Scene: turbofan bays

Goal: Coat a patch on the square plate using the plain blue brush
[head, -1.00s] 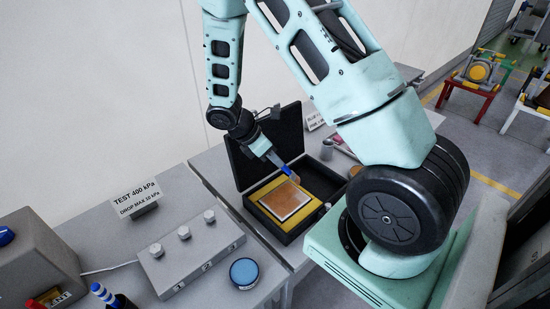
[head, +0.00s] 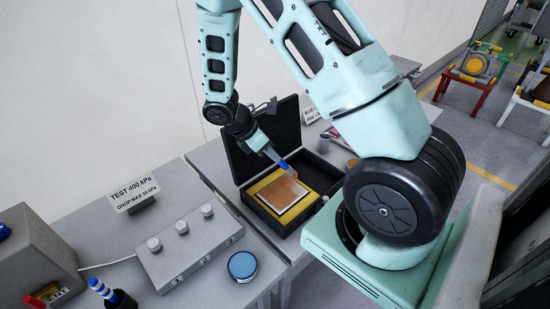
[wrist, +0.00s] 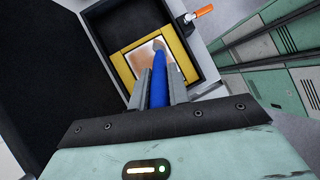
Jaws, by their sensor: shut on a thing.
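The square plate (head: 276,194) lies on a yellow insert (head: 255,204) in an open black case. Its face is orange-brown with a pale border; in the wrist view the plate (wrist: 136,62) shows pale and orange areas. My gripper (head: 273,156) is shut on the plain blue brush (head: 284,165) and holds it tilted, bristles down, at the plate's far right part. In the wrist view, the brush's blue handle (wrist: 159,78) sits between the grey fingers (wrist: 158,92) and its bristles overlap the plate. I cannot tell whether the bristles touch it.
The raised case lid (head: 262,140) stands close behind my gripper. A blue round tin (head: 242,265), a grey box with three knobs (head: 188,246) and a blue-striped brush (head: 103,291) in a dark cup are to the left.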

